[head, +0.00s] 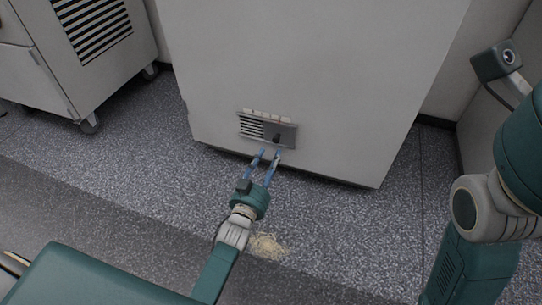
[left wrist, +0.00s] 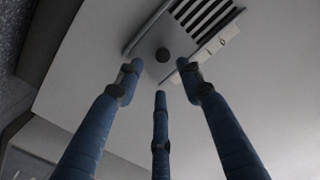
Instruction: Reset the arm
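My left gripper (head: 268,154) is in front of the lower part of a large light grey cabinet (head: 310,60). Its blue fingers are spread apart and nothing shows between them. In the left wrist view my left gripper (left wrist: 158,78) has three fingers pointing at a small panel, with a round dark knob (left wrist: 162,54) just beyond the tips. The knob also shows in the head view (head: 277,138) on the vented panel (head: 253,128). I cannot tell whether a fingertip touches the panel. My right arm shows at the right edge, but its gripper is out of view.
A grey cabinet on casters (head: 75,60) with a dark vent stands at the upper left. A pale patch of debris (head: 267,246) lies on the speckled floor (head: 345,225) below my left wrist. The floor between my arms is otherwise clear.

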